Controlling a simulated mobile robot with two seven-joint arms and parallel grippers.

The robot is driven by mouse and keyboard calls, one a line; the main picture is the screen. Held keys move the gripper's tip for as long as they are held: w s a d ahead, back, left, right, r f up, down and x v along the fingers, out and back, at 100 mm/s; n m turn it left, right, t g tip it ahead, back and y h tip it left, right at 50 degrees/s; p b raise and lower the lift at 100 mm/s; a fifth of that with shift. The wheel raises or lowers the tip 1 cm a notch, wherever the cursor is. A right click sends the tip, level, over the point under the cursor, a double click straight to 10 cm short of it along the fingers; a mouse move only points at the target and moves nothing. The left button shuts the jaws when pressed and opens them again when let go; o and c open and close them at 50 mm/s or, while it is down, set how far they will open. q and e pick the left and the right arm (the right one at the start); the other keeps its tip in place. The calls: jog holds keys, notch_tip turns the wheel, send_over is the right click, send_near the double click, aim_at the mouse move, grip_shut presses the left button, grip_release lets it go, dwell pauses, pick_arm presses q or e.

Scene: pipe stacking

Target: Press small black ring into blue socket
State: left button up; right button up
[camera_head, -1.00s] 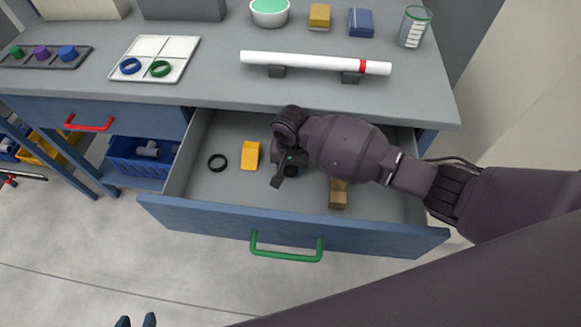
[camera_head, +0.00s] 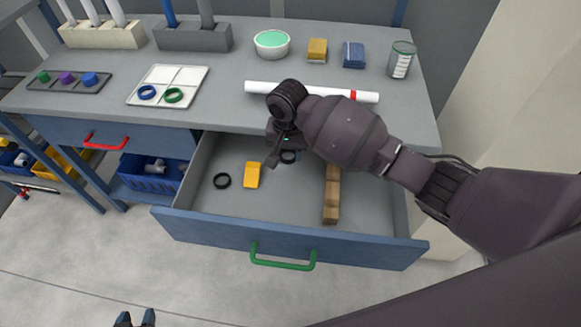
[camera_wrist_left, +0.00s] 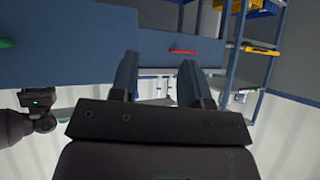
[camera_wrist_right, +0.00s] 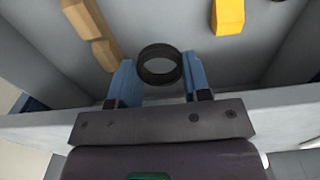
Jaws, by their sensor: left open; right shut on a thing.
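My right gripper (camera_head: 285,149) is shut on a black ring (camera_wrist_right: 160,50), which sits between its two blue fingers in the right wrist view. The held ring also shows in the head view (camera_head: 289,157), over the open drawer (camera_head: 250,213). A second black ring (camera_head: 222,181) lies in the drawer at the left. A blue round piece (camera_head: 90,79) stands at the right end of a dark holder on the tabletop; whether it is hollow is too small to tell. My left gripper (camera_head: 135,319) is open and empty, low at the picture's bottom edge; its fingers also show in the left wrist view (camera_wrist_left: 158,80).
A yellow block (camera_head: 252,175) and wooden blocks (camera_head: 331,195) lie in the drawer. On the tabletop, a white tray (camera_head: 180,76) holds blue and green rings. A white pipe (camera_head: 262,87) with a red band lies behind my right wrist. The drawer has a green handle (camera_head: 282,264).

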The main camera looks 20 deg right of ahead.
pick_arm(q)
notch_tip(320, 180, up, 8)
jog(key=p, duration=0.9)
jog(key=shift+a+r+t, duration=0.2)
jog(key=shift+a+t, duration=0.1)
jog(key=shift+t, duration=0.1)
pick_arm(e)
notch_tip(320, 180, up, 14)
pick_arm(q)
jog(key=shift+w, duration=0.2)
pick_arm(e)
jog(key=shift+r, duration=0.1)
jog(key=shift+s, duration=0.1)
